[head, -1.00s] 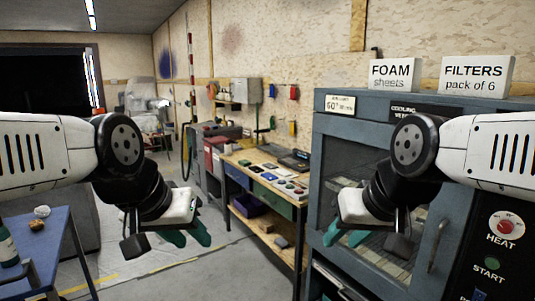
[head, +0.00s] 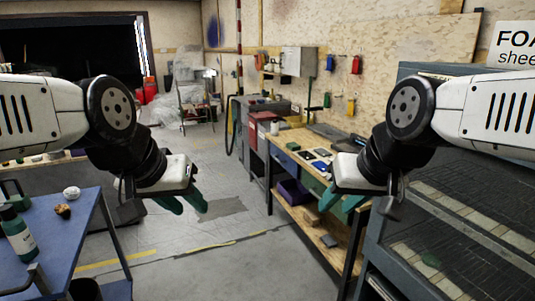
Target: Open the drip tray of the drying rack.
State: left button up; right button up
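The drying rack, a blue-grey cabinet (head: 372,240), stands at the right edge, partly cut off. Its dark front window (head: 450,235) shows slatted shelves. A dark slotted part (head: 385,287) shows low at its near left corner; I cannot tell whether it is the drip tray. My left gripper (head: 182,203) hangs over open floor, its teal fingers apart and empty. My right gripper (head: 340,203) is in front of the workbench, left of the cabinet, its teal fingers apart and empty. My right arm hides part of the cabinet's upper front.
A blue table (head: 75,235) with a green bottle (head: 17,235) stands at the left. A wooden workbench (head: 300,206) runs along the wall beside the cabinet. A white FOAM sign (head: 515,45) stands on top of the cabinet. The middle floor is clear.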

aim_at(332, 135)
jog(key=i+u, duration=0.1)
jog(key=i, duration=2.1)
jog(key=i+j+z, duration=0.2)
jog(key=i, duration=0.3)
jog(key=i+z, duration=0.2)
jog(key=i, duration=0.3)
jog(key=i+j+z, duration=0.15)
jog(key=i, duration=0.35)
jog(key=i+j+z, duration=0.2)
jog(key=i+j, duration=0.2)
jog(key=i, duration=0.05)
